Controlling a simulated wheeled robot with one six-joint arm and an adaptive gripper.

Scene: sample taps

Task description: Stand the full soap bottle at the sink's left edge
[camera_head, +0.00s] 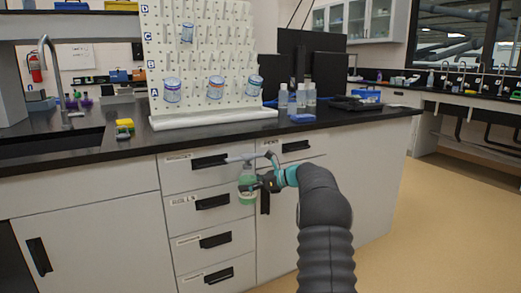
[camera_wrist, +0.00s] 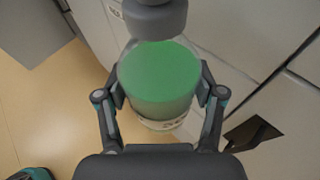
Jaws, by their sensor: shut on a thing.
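The soap bottle (camera_head: 247,186), clear with green liquid and a grey pump top, is held upright in front of the drawer fronts, below the counter's level. My gripper (camera_head: 262,183) is shut on its body. In the wrist view the green bottle (camera_wrist: 158,82) sits between both fingers of my gripper (camera_wrist: 160,92), with the pump head toward the camera. The sink (camera_head: 45,146) is a dark basin in the counter at far left, under a tall grey faucet (camera_head: 48,75). Its left edge is cut off by the picture.
The black counter (camera_head: 225,136) runs above the drawers. A white pegboard (camera_head: 200,60) with several jars stands behind. Clear bottles (camera_head: 300,98) and a blue item (camera_head: 302,118) stand farther right. Counter front near the sponge is clear.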

